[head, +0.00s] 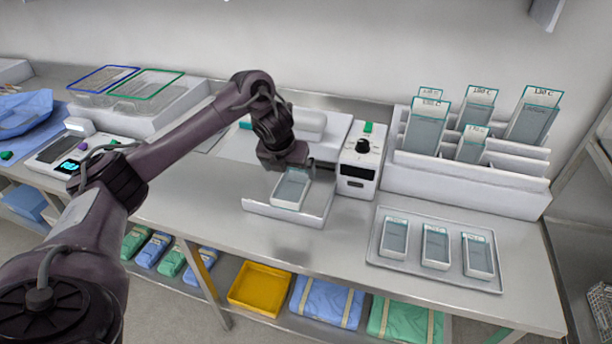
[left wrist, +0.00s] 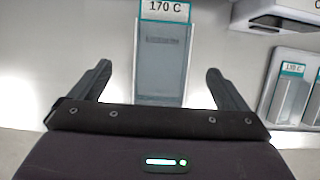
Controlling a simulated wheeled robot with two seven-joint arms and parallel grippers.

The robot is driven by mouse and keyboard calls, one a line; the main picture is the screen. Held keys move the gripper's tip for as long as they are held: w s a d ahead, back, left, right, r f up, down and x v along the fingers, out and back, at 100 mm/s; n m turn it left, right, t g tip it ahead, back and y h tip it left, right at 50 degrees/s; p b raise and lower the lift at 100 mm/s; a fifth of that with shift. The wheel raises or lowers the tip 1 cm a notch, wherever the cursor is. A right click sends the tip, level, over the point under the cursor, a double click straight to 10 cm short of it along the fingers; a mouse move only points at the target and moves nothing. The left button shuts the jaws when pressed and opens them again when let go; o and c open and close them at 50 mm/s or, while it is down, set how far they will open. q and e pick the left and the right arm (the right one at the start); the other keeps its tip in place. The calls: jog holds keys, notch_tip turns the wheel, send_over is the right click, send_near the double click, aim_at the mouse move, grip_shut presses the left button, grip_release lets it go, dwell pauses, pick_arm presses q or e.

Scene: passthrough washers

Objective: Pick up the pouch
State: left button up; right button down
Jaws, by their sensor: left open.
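A clear grey pouch with a white and teal label (head: 291,188) lies on the white sealer's front plate, at the middle of the bench. In the left wrist view the pouch (left wrist: 162,60) reads "170 C" and lies between my open fingers, apart from both. My left gripper (head: 289,168) is open just over the pouch's far end; it also shows in the left wrist view (left wrist: 158,85). The pouch's near part in the wrist view is hidden by the gripper body. My right gripper is not in view.
The sealer's control box (head: 360,163) stands right of the pouch. A metal tray (head: 383,250) with 3 pouches lies at the right. A white rack (head: 470,186) with several labelled pouches stands behind it. Two wire baskets (head: 150,88) stand at the back left. Bare bench lies in front.

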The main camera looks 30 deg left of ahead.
aim_at(292, 184)
pick_arm(q)
jog(key=shift+s+a+f, duration=0.1)
jog(key=shift+a+f, duration=0.05)
jog(key=shift+s+f, duration=0.45)
jog(key=shift+w+d+f+p, duration=0.1)
jog(key=shift+w+f+p, duration=0.1)
jog(key=shift+f+p, duration=0.25)
jog(key=shift+w+d+f+p, duration=0.15)
jog(key=shift+f+p, duration=0.15)
jog(key=shift+f, duration=0.25)
jog(key=x, duration=0.3)
jog(key=shift+w+d+r, duration=0.1)
jog(key=shift+w, duration=0.05)
jog(key=shift+f, duration=0.25)
jog(key=shift+w, duration=0.1)
jog(key=c, duration=0.8)
jog(key=shift+c, duration=1.2)
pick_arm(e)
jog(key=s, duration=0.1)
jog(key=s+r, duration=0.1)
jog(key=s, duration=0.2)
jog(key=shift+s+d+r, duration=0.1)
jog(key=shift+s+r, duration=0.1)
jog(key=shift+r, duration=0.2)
